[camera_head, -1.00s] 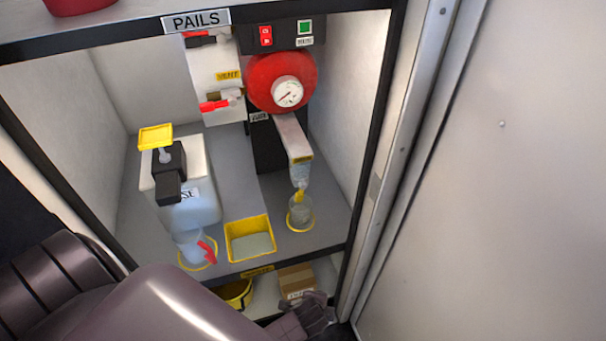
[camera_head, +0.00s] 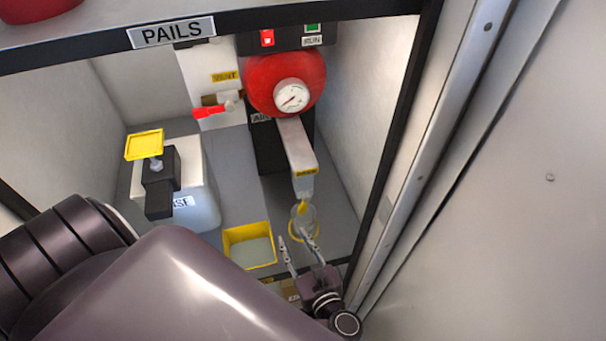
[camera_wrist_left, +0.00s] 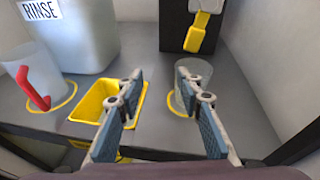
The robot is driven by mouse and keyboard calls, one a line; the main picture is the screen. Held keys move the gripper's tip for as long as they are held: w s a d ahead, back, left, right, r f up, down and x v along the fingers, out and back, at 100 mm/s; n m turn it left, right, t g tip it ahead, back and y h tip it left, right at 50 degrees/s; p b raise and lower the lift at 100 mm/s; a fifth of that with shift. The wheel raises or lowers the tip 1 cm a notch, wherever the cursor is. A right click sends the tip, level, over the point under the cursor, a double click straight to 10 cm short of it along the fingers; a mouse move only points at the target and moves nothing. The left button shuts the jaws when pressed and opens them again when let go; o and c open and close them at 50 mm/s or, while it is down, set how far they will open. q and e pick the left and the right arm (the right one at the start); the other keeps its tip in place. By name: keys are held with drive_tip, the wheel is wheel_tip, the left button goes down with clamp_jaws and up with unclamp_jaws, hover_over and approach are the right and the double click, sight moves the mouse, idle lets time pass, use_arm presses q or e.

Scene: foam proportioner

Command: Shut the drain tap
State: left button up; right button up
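A grey spout (camera_head: 297,145) comes down below the red round housing (camera_head: 268,85) and gauge. A yellow tap piece (camera_head: 303,206) hangs at its lower end, above a clear cup (camera_head: 301,222); I take it for the drain tap, but its label is too small to read. In the left wrist view the yellow tap (camera_wrist_left: 197,38) hangs downward at top right. My left gripper (camera_head: 294,240) is open and empty, in front of the cup and below the tap, touching neither as far as I can tell. Its spread fingers (camera_wrist_left: 163,82) also show in the left wrist view.
A yellow tray (camera_head: 249,247) lies left of the cup. A white rinse container (camera_head: 196,208) with a black-and-yellow top stands further left. A clear jug with a red handle (camera_wrist_left: 34,90) is beside the tray. A red-levered valve (camera_head: 209,111) is behind. The cabinet wall bounds the right.

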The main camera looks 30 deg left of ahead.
sight(304, 210)
use_arm(q)
drive_tip(key=w+d+r+m+t, duration=0.2)
drive_tip(key=w+r+m+t, duration=0.1)
drive_tip(key=w+m+t, duration=0.15)
drive_tip(key=shift+g+y, duration=0.4)
drive_tip(key=shift+g, duration=0.05)
drive_tip(key=shift+s+a+p+x, duration=0.15)
drive_tip(key=shift+p+x, duration=0.15)
drive_tip(key=shift+x, duration=1.25)
drive_tip(key=shift+s+a+p+x, duration=0.1)
drive_tip(key=shift+p+x, duration=0.2)
drive_tip(key=shift+x, duration=1.3)
drive_tip(key=shift+r, duration=0.15)
clamp_jaws()
